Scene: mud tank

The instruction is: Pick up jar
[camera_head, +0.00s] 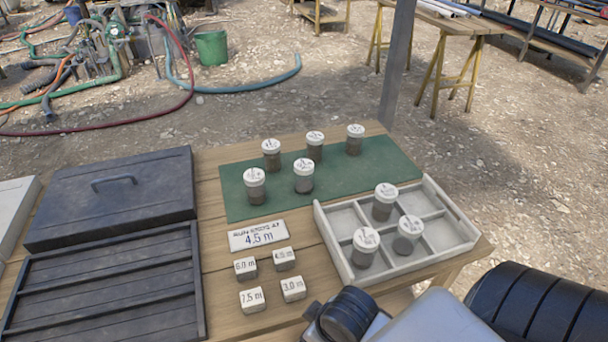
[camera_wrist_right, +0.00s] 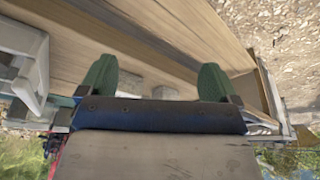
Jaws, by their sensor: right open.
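Several jars with white lids and dark contents stand on the table. On the green mat (camera_head: 235,185) stand a front left jar (camera_head: 255,186), a front middle jar (camera_head: 304,176), and three behind: a left jar (camera_head: 271,154), a middle jar (camera_head: 314,146) and a right jar (camera_head: 354,140). Three more sit in the pale divided tray (camera_head: 455,228): a back jar (camera_head: 384,202), a front left jar (camera_head: 365,247) and a right jar (camera_head: 408,235). My right gripper (camera_wrist_right: 157,80) is open and empty, its green fingers wide apart near the wooden table. My left gripper is out of view.
A label card (camera_head: 257,235) reading 4.5 m and several small depth blocks (camera_head: 293,288) lie left of the tray. A dark lidded case (camera_head: 115,197) and a slatted dark tray (camera_head: 105,295) fill the table's left side. My arm covers the lower right.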

